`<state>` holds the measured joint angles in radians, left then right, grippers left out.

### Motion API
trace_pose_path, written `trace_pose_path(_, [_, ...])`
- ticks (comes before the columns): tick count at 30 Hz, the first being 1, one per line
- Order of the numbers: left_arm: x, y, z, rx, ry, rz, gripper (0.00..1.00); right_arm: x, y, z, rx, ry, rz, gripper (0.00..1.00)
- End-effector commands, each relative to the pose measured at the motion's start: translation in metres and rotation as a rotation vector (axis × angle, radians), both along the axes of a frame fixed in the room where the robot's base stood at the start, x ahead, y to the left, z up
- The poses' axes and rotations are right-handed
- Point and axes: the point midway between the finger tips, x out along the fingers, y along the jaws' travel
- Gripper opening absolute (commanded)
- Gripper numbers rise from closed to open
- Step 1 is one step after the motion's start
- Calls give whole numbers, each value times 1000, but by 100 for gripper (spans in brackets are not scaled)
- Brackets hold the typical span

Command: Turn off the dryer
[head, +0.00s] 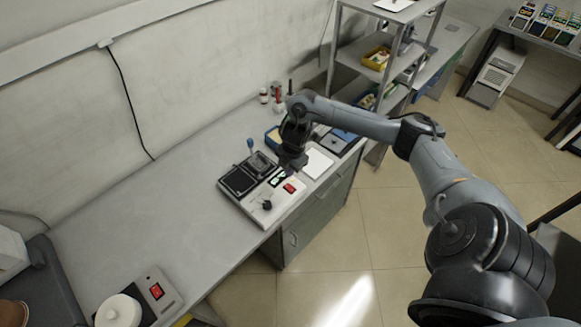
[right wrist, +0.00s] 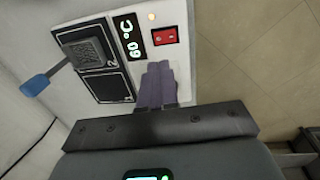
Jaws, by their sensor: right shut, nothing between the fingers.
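A white device (head: 285,207), which I take to be the dryer, sits on the grey bench, with two black square panels on top. It also shows in the right wrist view (right wrist: 108,10), where its lit display (right wrist: 130,37) reads 60 °C. A red rocker switch (right wrist: 164,36) is beside the display; it also shows in the head view (head: 290,188). My right gripper (right wrist: 158,66) is shut and empty, its fingertips pointing toward the switch with a gap in the picture. In the head view the right gripper (head: 293,163) is over the device's far end. My left gripper is not in view.
A blue-handled tool (right wrist: 36,84) stands at the panels' wall side. A second device with a red switch (head: 156,291) and a white round top (head: 119,311) is at the near left. Bottles (head: 264,96) stand behind. The bench middle (head: 150,205) is clear.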

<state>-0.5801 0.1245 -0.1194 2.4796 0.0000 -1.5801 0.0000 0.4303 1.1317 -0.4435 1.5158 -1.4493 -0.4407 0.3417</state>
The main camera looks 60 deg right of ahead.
Motion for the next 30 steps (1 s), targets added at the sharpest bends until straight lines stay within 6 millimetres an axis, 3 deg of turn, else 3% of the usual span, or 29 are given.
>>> trace_pose_path(6, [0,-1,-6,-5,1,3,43,5,-1,-43,2,2,-2,0])
trace_pose_path(15, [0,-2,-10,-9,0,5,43,9,-3,-81,-1,0,-1,0])
trace_pose_path(30, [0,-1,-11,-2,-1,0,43,11,-3,-91,-2,0,1,0])
